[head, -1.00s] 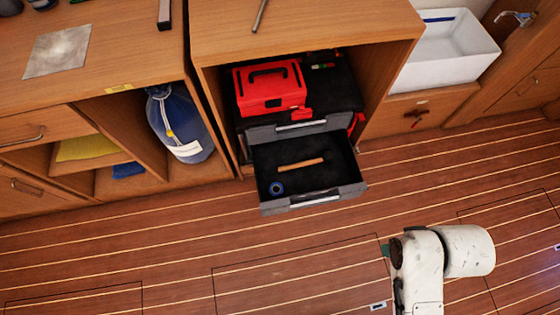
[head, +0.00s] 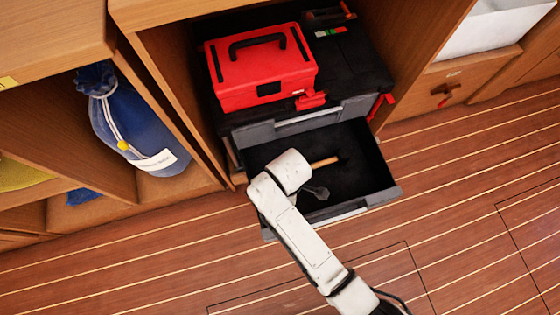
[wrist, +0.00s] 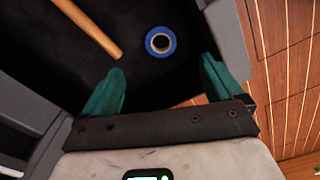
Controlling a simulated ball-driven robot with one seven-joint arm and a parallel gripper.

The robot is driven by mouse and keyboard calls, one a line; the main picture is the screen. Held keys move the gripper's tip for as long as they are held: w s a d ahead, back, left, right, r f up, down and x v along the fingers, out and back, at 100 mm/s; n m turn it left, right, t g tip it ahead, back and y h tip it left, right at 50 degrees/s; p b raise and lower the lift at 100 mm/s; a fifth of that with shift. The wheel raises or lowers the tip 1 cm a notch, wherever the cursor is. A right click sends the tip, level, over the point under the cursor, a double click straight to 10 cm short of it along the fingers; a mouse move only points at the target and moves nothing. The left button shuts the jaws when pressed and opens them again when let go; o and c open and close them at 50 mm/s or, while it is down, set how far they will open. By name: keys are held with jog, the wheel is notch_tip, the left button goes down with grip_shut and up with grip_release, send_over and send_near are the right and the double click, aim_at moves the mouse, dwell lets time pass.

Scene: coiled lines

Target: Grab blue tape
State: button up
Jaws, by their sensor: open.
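The blue tape (wrist: 160,41) is a small roll with a dark centre, lying on the black floor of the open drawer (head: 376,175). In the head view my white arm reaches over the drawer's front left part and hides the tape.
A wooden-handled tool (wrist: 90,28) lies in the drawer left of the tape. The grey drawer walls stand close around my gripper. A red toolbox (head: 260,70) rests on the black case above. A blue bag (head: 130,125) stands in the cabinet at left.

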jog(key=shift+n, duration=0.8)
jog(key=f+b, duration=0.1)
jog(key=f, duration=0.1)
jog(key=a+f+b, duration=0.1)
jog(key=f, duration=0.2)
jog(key=a+f+b, duration=0.1)
jog(key=f, duration=0.1)
jog(key=shift+w+f, duration=0.1)
jog(key=shift+f, duration=0.1)
jog(key=shift+d+f+b, duration=0.15)
jog(key=shift+f+b, duration=1.9)
jog(key=shift+f, duration=1.05)
jog(key=shift+r, duration=0.1)
jog(key=c, duration=1.1)
